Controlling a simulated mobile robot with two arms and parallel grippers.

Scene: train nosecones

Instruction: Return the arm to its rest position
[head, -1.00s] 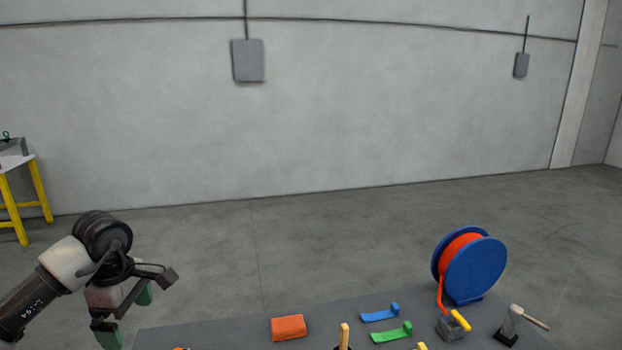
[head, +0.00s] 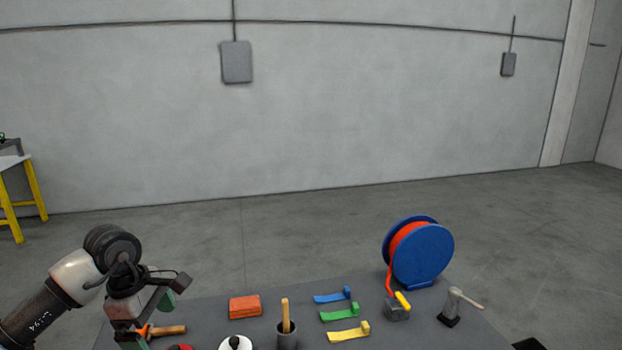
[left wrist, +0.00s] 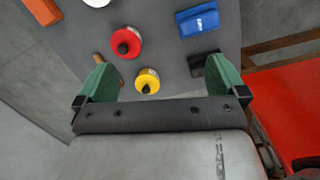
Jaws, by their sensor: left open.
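My left arm comes in from the left in the head view, bent downward at the wrist. Its gripper (head: 150,322) with green fingers is open over the left end of the grey table (head: 205,312). In the left wrist view, the open gripper (left wrist: 161,78) has nothing held between its fingers. A yellow round piece with a dark knob (left wrist: 147,80) shows between the fingers, on the table below. A red one (left wrist: 126,42) lies just beyond it. My right arm is not in view.

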